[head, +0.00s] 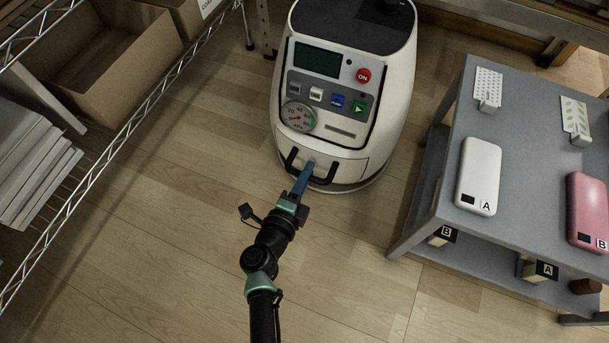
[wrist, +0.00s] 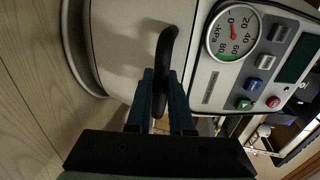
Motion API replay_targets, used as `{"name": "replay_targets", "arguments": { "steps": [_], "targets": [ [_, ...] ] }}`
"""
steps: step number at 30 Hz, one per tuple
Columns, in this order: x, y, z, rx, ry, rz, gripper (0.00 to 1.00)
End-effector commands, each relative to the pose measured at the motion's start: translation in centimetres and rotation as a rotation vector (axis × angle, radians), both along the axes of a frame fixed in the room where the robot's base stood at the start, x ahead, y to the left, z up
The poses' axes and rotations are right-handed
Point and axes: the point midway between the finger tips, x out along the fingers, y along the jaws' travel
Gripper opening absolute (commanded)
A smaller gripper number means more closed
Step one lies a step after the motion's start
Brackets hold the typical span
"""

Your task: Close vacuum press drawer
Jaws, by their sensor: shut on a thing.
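The white vacuum press (head: 343,80) stands on the floor at the top centre of the head view. Its drawer (head: 345,170) is at the lower front, with a black bar handle (head: 291,160). The drawer front looks near the press body; I cannot tell if a small gap is left. My gripper (head: 308,170) reaches the handle from the front, and its blue fingers are shut on it. In the wrist view the black handle (wrist: 165,50) passes between the two fingers (wrist: 161,90). The fingers hide part of the handle and drawer front.
A grey table (head: 450,160) stands to the right with a white case (head: 479,172) and a pink case (head: 588,205). A wire shelf (head: 125,133) with cardboard boxes (head: 110,55) is on the left. The wooden floor (head: 180,240) between them is clear.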

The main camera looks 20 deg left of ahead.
Motion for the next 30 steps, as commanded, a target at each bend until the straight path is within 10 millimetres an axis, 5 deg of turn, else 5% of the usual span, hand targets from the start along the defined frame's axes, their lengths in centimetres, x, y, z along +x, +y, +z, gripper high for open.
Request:
{"name": "replay_targets", "arguments": {
  "steps": [6, 7, 11, 23, 30],
  "targets": [
    [0.4, -0.1, 0.1, 0.004, -0.001, -0.002, 0.0],
    [0.4, -0.1, 0.1, 0.004, -0.001, -0.002, 0.25],
    [0.3, -0.1, 0.1, 0.003, -0.001, -0.001, 0.48],
    [-0.4, 0.0, 0.4, 0.0, 0.001, 0.001, 0.5],
    [-4.9, 0.1, 1.6, 0.0, 0.004, 0.002, 0.5]
  ]
}}
